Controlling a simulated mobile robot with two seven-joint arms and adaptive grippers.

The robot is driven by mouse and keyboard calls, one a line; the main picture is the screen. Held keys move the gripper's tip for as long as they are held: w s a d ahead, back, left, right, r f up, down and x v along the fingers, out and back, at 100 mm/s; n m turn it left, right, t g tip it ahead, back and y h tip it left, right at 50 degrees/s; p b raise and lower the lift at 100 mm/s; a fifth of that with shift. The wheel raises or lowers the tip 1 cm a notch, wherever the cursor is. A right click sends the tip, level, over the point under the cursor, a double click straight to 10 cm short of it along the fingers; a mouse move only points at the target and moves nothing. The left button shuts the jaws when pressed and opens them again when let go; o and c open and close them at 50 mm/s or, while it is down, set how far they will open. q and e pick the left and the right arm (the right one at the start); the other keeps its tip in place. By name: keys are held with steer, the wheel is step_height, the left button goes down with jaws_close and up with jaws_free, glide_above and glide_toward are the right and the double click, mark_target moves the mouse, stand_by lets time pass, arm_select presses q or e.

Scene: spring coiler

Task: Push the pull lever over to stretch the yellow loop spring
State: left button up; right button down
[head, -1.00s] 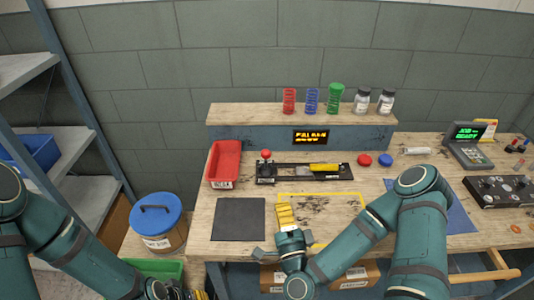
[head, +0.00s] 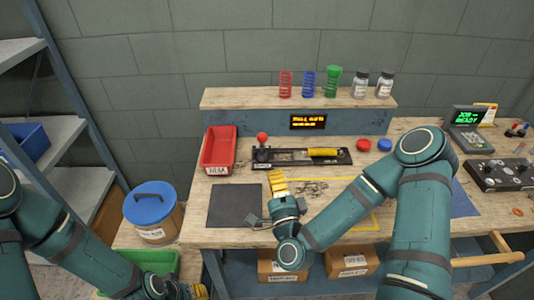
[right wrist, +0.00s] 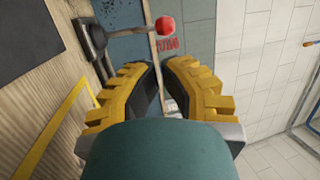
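The pull lever (head: 262,138) has a red ball knob and stands at the left end of a black fixture (head: 292,165) on the bench. The yellow loop spring (head: 323,152) lies along the right part of that fixture. My right gripper (head: 277,178) is in front of the lever, slightly right of it and apart from it. Its yellow ribbed fingers look almost together, with a narrow empty gap. In the right wrist view, the lever's red knob (right wrist: 165,25) shows beyond the fingertips (right wrist: 162,66). My left gripper (head: 198,291) is low at the bottom edge, mostly hidden.
A red tray (head: 218,150) stands left of the fixture, with a dark mat (head: 235,206) in front. Red (head: 363,145) and blue (head: 385,145) buttons are at its right. A raised shelf (head: 298,98) holds coloured springs and jars behind a lit display (head: 308,122).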

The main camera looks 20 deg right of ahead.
arm_select(q)
steer(key=shift+r, duration=0.15)
arm_select(e)
steer(key=x, duration=1)
steer(key=shift+r, duration=0.15)
